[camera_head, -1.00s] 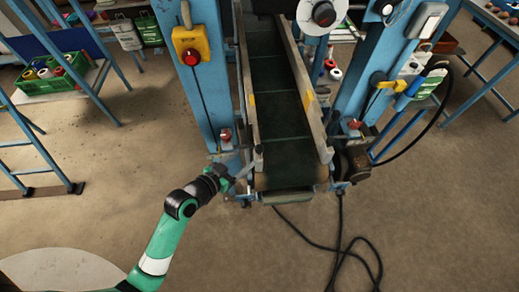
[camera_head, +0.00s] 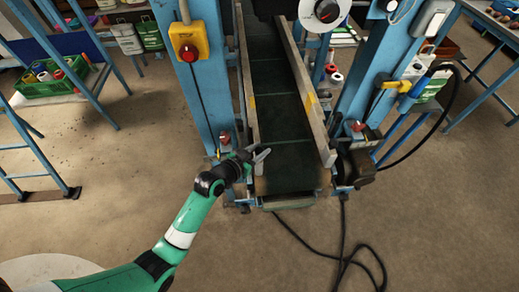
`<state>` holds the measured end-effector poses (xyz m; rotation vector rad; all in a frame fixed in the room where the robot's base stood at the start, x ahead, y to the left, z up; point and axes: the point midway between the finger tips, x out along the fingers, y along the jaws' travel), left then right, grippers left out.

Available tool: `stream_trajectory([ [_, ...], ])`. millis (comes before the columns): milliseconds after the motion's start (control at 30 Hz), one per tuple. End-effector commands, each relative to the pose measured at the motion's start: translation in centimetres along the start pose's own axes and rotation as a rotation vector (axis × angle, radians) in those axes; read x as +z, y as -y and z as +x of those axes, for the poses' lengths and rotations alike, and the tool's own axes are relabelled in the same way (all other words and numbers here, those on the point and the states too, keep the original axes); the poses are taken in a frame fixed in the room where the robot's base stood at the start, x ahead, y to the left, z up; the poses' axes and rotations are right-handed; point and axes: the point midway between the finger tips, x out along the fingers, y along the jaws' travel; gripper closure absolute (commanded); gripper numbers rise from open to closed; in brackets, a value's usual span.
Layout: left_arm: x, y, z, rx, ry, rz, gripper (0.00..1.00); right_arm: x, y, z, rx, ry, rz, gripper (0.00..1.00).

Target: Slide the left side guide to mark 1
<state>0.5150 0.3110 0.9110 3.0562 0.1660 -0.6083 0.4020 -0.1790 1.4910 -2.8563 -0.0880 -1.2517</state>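The left side guide (camera_head: 247,82) is a long grey-brown rail along the left edge of the dark green conveyor belt (camera_head: 283,125). It carries a yellow patch partway along. No numbered mark is readable, so I cannot tell which is mark 1. My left gripper (camera_head: 262,153) is at the near end of the left guide, its pale fingers apart in a narrow V and overlapping the rail in the picture. Whether they touch it or straddle a handle is unclear. The fingers hide part of the guide's near end. My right gripper is out of view.
The right side guide (camera_head: 306,85) runs along the belt's other edge. Blue posts flank the conveyor; the left one bears a yellow box with a red button (camera_head: 190,45). A black cable (camera_head: 345,258) lies on the floor in front. Open floor lies left of the conveyor.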

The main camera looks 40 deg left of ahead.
Motion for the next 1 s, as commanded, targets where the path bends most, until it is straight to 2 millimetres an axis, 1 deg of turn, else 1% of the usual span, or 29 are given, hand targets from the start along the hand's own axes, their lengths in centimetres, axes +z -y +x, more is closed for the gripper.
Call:
stream_trajectory([
  [33, 0.01, 0.0, -0.01, 0.0, 0.0, 0.0, 0.71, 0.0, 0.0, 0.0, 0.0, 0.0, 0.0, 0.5],
  [100, 0.0, 0.0, -0.01, 0.0, 0.0, 0.0, 0.84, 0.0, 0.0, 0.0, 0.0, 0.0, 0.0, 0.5],
  [200, 0.01, 0.0, -0.02, 0.0, 0.0, 0.0, 1.0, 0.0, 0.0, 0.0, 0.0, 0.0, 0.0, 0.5],
  [1000, -0.02, 0.0, -0.02, 0.0, -0.001, 0.0, 1.0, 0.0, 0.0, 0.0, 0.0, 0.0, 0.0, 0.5],
])
